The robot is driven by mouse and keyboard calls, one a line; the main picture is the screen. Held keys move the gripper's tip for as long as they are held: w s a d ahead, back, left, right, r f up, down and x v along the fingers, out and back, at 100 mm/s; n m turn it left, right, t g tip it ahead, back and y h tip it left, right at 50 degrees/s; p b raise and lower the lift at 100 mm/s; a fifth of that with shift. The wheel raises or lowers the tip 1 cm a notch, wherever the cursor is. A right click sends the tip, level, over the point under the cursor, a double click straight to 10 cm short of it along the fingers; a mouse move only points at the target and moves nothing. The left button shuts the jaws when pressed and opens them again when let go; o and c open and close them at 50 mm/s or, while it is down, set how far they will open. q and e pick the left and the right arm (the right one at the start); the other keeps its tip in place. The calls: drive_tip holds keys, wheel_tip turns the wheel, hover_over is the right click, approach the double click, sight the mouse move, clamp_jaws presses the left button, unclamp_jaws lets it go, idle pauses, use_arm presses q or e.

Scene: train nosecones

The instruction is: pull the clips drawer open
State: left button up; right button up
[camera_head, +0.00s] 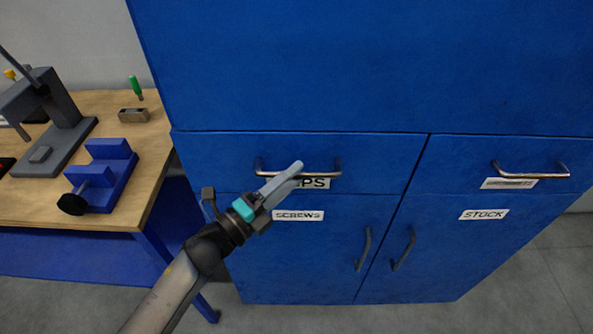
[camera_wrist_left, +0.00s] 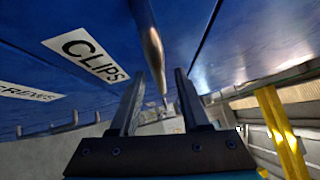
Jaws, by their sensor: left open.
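The clips drawer (camera_head: 220,155) is in the blue cabinet, flush with the front and closed. Its metal bar handle (camera_head: 325,174) runs across the drawer front, and the label (camera_head: 316,183) under it is partly hidden by my left gripper. My left gripper (camera_head: 293,170) is in front of the handle, fingers pointing up and right. In the left wrist view, the handle (camera_wrist_left: 152,48) runs between the two open fingers (camera_wrist_left: 160,76), which are not closed on it. The CLIPS label (camera_wrist_left: 86,54) is at upper left there. My right gripper is not in view.
The SCREWS door (camera_head: 298,215) and STOCK door (camera_head: 484,214) are below, with vertical handles. Another drawer handle (camera_head: 530,172) is to the right. A wooden bench (camera_head: 110,210) with a blue vise (camera_head: 108,175) stands left of the cabinet. Floor shows at lower right.

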use_arm(q)
drive_tip(key=shift+x, duration=0.85)
clamp_jaws()
idle(0.9)
